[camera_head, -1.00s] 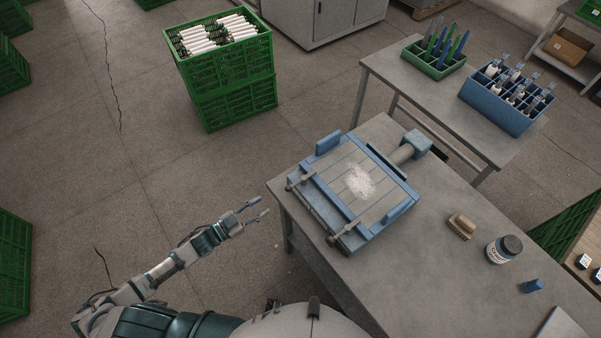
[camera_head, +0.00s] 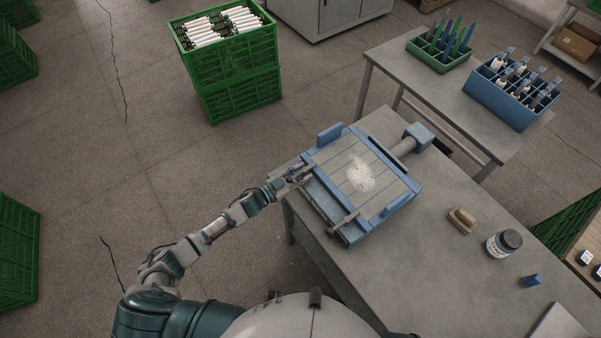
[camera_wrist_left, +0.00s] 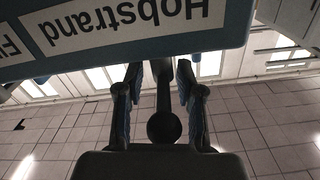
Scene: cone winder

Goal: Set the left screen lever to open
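The screen unit (camera_head: 372,195) is a blue frame with grey slats and a white powdery patch, on the grey table. My left gripper (camera_head: 292,178) is at the left lever, at the frame's near-left corner, and largely hides it in the head view. In the left wrist view the lever's dark round knob (camera_wrist_left: 164,127) and its stem lie between the two fingers of the gripper (camera_wrist_left: 158,75). The fingers are apart, with a visible gap on each side of the knob. The right lever (camera_head: 343,222) is free on the same edge. My right gripper is not in view.
A blue panel with lettering (camera_wrist_left: 130,25) is close above the fingers in the wrist view.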

